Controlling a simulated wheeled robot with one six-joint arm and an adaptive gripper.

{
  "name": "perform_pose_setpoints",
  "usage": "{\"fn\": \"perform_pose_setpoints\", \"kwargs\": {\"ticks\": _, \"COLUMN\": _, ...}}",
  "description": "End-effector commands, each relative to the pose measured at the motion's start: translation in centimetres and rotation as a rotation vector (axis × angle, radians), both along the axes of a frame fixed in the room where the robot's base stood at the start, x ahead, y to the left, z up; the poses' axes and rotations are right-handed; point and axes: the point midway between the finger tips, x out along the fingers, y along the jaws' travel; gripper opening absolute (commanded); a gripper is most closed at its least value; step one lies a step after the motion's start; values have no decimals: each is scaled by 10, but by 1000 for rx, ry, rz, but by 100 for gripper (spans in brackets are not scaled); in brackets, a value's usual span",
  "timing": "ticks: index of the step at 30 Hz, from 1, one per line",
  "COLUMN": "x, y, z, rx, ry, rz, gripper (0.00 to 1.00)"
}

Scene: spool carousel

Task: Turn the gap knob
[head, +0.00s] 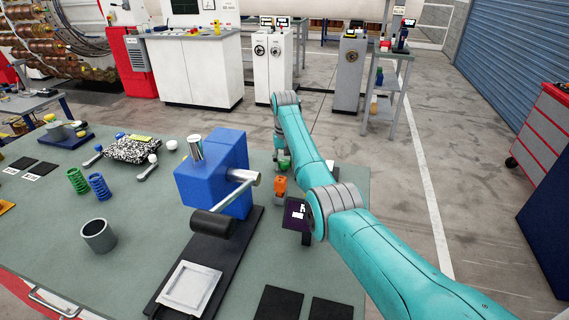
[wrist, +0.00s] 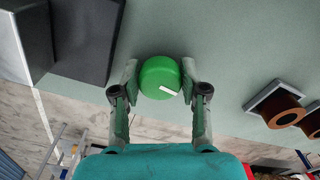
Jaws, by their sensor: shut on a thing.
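A round green knob (wrist: 158,74) with a white pointer mark sits between the two fingers of my gripper (wrist: 160,92) in the wrist view. The fingers are shut on the knob's sides. The white mark lies near the knob's lower right, slightly tilted. In the head view a bit of green (head: 284,163) shows below my wrist, at the table's far edge. My gripper's fingers are mostly hidden there by my arm. What the knob is mounted on cannot be made out.
A blue press-like block (head: 212,180) with a metal lever stands left of my arm on the green table (head: 140,235). A small orange part (head: 280,186) stands near the knob. In the wrist view, brown cylindrical pieces (wrist: 283,117) lie right and a dark box (wrist: 84,38) left.

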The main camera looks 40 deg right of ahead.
Motion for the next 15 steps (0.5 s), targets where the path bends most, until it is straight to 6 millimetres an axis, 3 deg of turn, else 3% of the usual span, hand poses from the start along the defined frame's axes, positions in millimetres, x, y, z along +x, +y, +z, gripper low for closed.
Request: {"fn": "perform_pose_setpoints", "kwargs": {"ticks": 15, "x": 0, "y": 0, "z": 0, "rx": 0, "ry": -1, "rz": -172, "gripper": 9}}
